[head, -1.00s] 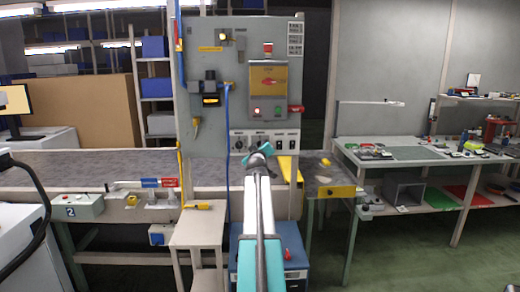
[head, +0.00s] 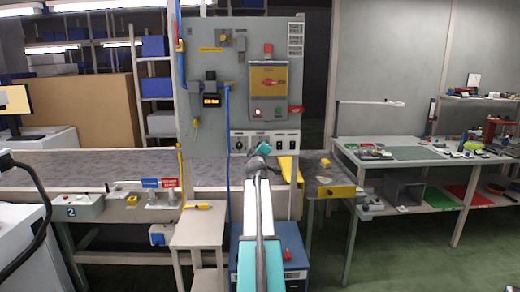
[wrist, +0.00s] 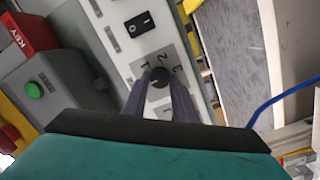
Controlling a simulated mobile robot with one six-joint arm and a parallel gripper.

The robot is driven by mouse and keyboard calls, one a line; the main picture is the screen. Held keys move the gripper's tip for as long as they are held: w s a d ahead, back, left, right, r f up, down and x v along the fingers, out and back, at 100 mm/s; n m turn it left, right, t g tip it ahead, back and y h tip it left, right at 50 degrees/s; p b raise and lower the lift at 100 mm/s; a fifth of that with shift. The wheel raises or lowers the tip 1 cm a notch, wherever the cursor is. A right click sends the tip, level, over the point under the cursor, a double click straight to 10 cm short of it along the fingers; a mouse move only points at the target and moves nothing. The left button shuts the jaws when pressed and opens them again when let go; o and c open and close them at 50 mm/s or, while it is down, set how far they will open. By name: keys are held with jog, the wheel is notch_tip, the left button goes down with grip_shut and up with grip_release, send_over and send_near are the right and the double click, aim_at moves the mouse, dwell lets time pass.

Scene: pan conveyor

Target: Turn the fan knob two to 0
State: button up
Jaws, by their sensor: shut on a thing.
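A control strip (head: 250,133) runs along the lower part of the grey upright panel in the head view. My gripper (head: 262,149) is at the middle of this strip and hides the control there. In the wrist view my gripper (wrist: 159,82) is shut on a round black knob (wrist: 160,75), with one dark finger at each side of it. The knob's plate has numbers 1, 2 and 3 (wrist: 178,69) around it. The 0 mark and the knob's pointer cannot be made out. Another black knob (head: 239,146) sits to the left on the strip in the head view.
A black rocker switch (wrist: 139,23) is beside the held knob. A red KEY box (wrist: 28,33) and a green button (wrist: 34,90) are near the left edge of the wrist view.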

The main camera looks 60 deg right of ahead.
jog(key=o, duration=1)
jog(key=shift+f, duration=0.1)
jog(key=shift+o, duration=0.2)
jog(key=shift+s, duration=0.1)
jog(key=v, duration=1.3)
jog(key=shift+s+a+b, duration=0.15)
jog(key=shift+a+b, duration=0.15)
jog(key=shift+b, duration=0.15)
